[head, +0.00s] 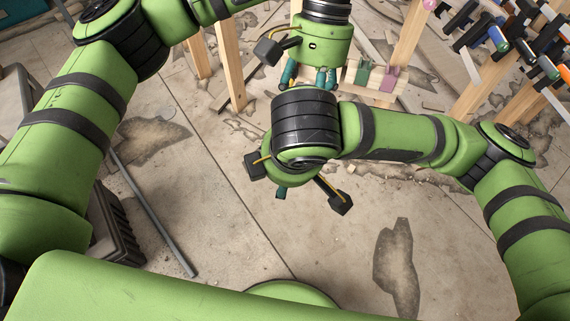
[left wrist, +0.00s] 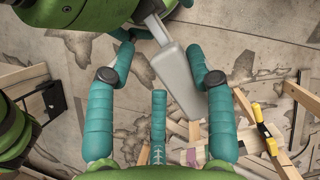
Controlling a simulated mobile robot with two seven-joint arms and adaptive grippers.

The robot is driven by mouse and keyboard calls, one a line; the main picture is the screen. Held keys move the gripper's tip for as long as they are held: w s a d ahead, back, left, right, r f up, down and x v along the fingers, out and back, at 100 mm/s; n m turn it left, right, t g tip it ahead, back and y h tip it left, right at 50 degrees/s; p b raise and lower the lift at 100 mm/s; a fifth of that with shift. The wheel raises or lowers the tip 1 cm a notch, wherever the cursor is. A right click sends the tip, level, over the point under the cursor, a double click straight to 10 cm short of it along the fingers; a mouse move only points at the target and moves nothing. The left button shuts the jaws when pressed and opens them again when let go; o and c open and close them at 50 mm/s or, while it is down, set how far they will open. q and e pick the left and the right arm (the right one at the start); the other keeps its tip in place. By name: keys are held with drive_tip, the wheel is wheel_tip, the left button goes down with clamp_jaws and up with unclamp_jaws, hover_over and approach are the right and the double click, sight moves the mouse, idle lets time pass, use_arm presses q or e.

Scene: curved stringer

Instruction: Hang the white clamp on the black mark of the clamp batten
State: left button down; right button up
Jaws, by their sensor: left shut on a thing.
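My left gripper (head: 309,77) hangs at the top centre of the head view, teal fingers pointing down. In the left wrist view, my left gripper (left wrist: 158,50) is shut on the white clamp (left wrist: 179,82), whose pale grip and grey bar show between the fingers. The head view does not show the clamp clearly.
A wooden rack at the upper right carries several coloured clamps (head: 498,38). Wooden posts (head: 230,65) stand behind my left gripper. A grey pipe (head: 153,213) and a dark crate (head: 115,225) lie at the left. The cracked floor at the lower centre is clear.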

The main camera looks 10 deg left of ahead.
clamp_jaws()
use_arm(q)
drive_tip(key=shift+c, duration=0.8)
unclamp_jaws()
use_arm(e)
drive_tip(key=shift+r, duration=0.1)
